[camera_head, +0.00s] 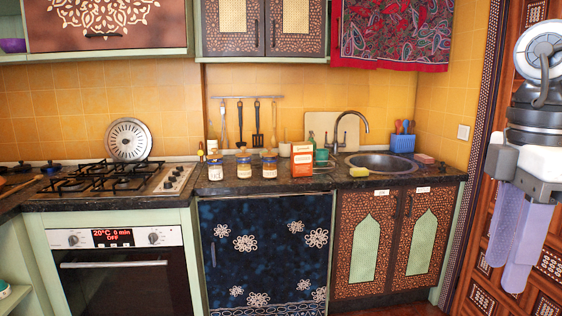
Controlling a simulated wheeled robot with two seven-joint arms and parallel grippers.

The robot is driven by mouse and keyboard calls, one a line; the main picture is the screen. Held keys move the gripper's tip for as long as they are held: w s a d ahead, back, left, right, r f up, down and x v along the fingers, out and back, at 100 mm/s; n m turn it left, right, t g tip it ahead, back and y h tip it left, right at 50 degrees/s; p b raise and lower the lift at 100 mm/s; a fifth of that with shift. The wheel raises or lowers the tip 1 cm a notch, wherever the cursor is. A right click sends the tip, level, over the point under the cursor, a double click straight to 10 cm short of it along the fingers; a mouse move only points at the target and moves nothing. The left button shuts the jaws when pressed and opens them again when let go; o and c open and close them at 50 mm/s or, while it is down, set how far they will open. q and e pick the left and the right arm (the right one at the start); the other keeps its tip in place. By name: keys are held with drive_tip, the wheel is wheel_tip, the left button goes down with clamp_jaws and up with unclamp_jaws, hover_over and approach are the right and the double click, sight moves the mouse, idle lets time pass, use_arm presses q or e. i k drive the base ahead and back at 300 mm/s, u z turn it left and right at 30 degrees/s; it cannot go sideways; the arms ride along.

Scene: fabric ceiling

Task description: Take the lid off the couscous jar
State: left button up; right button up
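Three small lidded jars stand in a row on the dark counter: a left jar (215,170), a middle jar (244,168) and a right jar (269,167). Their labels are too small to read, so I cannot tell which is the couscous jar. All look upright and closed. My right gripper (515,275) hangs at the right edge, fingers pointing down, far from the jars and in front of the patterned door. My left gripper is out of view.
An orange-red box (302,160) stands just right of the jars. A stove (110,178) with a round metal lid is to the left. The sink (380,162), a yellow sponge (359,172) and a blue utensil holder (402,143) are to the right. Counter in front of the jars is narrow.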

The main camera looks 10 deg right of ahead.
sight(244, 155)
drive_tip(key=k, duration=1.2)
drive_tip(key=z, duration=0.4)
drive_tip(key=i, duration=4.8)
drive_tip(key=u, duration=2.85)
